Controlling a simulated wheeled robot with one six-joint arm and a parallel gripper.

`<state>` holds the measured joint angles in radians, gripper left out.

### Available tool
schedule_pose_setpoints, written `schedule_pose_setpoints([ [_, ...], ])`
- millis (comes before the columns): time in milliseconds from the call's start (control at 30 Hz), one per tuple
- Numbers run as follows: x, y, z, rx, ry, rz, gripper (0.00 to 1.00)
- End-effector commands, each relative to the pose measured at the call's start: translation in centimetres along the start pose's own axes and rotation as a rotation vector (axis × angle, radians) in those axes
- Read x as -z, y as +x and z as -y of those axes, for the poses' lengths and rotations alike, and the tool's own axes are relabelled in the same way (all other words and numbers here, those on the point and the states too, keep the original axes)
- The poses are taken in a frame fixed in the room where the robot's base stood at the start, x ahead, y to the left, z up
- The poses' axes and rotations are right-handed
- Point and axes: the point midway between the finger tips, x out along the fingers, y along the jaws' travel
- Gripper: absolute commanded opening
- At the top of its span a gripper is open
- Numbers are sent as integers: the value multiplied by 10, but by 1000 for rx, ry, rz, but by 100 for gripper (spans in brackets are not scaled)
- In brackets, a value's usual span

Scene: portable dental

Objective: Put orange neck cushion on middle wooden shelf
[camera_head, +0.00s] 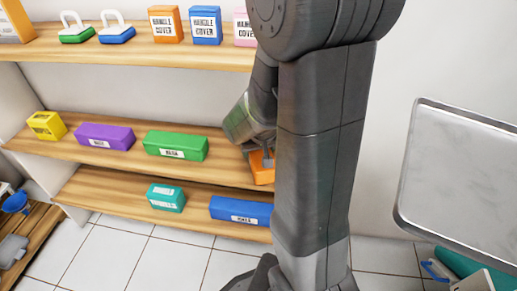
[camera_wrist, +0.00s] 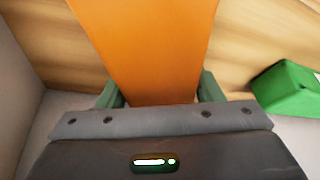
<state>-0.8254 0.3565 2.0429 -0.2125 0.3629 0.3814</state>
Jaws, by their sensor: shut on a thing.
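The orange neck cushion (camera_head: 262,170) is a block at the right part of the middle wooden shelf (camera_head: 225,170), partly hidden by my arm. In the wrist view the cushion (camera_wrist: 150,45) fills the space between the two fingers, with wood behind it. My gripper (camera_head: 263,155) is shut on the cushion from above. The cushion overlaps the shelf's front edge in the head view; I cannot tell whether it touches the board.
A green block (camera_head: 176,146) stands left of the cushion, also seen in the wrist view (camera_wrist: 288,88). A purple block (camera_head: 104,136) and a yellow box (camera_head: 46,125) stand farther left. The lower shelf holds a blue block (camera_head: 241,210) and a teal box (camera_head: 166,197). Labelled boxes stand above.

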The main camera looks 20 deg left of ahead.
Motion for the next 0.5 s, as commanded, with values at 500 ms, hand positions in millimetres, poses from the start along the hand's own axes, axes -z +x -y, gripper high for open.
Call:
schedule_pose_setpoints([
  [500, -4, 10, 0, 0, 0, 0, 31],
])
